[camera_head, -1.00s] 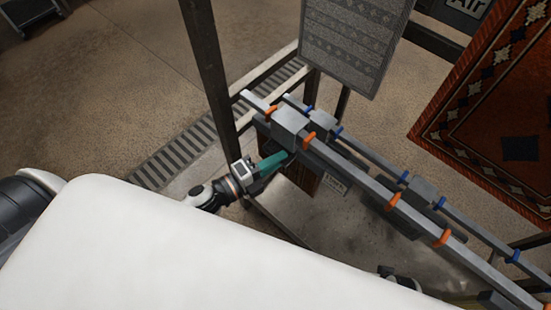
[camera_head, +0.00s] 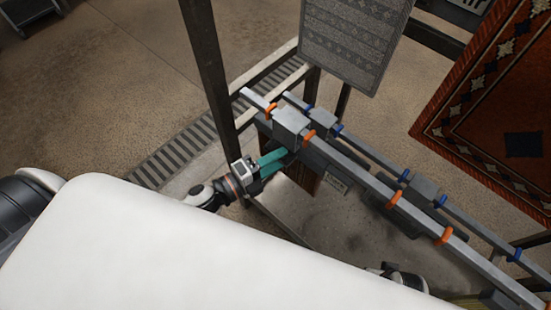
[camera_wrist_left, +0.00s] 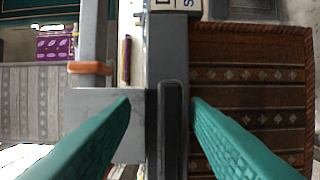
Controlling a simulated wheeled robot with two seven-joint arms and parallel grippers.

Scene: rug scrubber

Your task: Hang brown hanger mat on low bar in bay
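The brown patterned mat (camera_wrist_left: 250,110) shows at the right of the left wrist view. In the head view only a narrow brown strip (camera_head: 304,178) shows under the bars, likely its edge. A dark grey hanger piece (camera_wrist_left: 171,130) runs between my left gripper's teal fingers in the wrist view. I cannot tell whether the fingers touch the hanger. A part of my right arm (camera_head: 405,281) shows at the bottom; its fingers are not discernible.
A second bar (camera_head: 462,222) with blue rings runs behind the front one with orange rings. A dark post (camera_head: 210,70) stands left of my left gripper. A grey mat (camera_head: 352,40) and a red mat (camera_head: 470,130) hang behind. A floor grate (camera_head: 180,150) lies left.

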